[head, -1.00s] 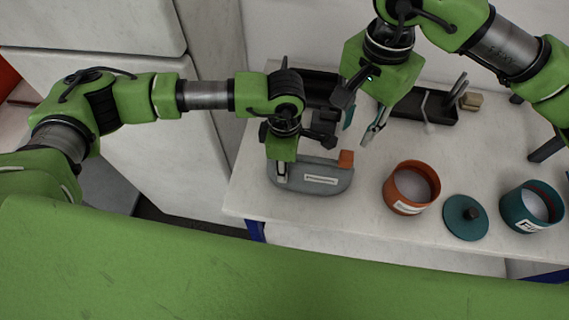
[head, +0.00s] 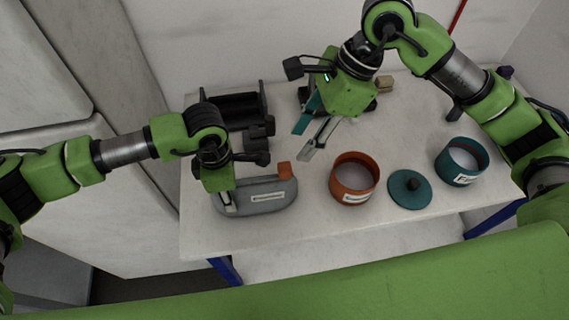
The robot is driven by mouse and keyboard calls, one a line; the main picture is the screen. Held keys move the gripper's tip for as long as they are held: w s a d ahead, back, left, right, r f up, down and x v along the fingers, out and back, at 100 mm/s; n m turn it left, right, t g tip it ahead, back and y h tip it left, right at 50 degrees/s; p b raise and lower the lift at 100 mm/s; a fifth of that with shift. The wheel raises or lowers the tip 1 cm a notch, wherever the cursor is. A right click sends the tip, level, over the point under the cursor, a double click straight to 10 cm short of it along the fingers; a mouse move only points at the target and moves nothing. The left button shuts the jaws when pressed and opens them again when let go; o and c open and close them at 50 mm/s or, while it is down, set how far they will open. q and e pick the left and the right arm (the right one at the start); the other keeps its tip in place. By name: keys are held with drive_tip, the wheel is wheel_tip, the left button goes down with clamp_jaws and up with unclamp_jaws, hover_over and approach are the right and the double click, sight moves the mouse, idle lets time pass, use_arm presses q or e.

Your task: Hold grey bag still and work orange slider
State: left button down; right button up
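The grey bag (head: 262,203) lies on the white table near its front left edge, with a pale label on its front. The orange slider (head: 284,171) sits at the bag's top right end. My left gripper (head: 228,201) points down at the bag's left end, its pale fingertips at the bag; it looks closed on it, though the far finger is hidden. My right gripper (head: 304,142) is above and to the right of the slider, apart from it. Its two fingers, one teal-looking and one silver, are spread with nothing visible between them.
An orange round container (head: 354,190) stands right of the bag. A teal lid (head: 410,190) with a black knob and a teal container (head: 461,175) are further right. A black rack (head: 236,106) is behind the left gripper. A small tan block (head: 384,83) lies at the back.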

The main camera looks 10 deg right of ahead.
sight(284, 166)
drive_tip(key=x, duration=1)
drive_tip(key=shift+f, duration=0.2)
drive_tip(key=shift+a, duration=0.1)
clamp_jaws()
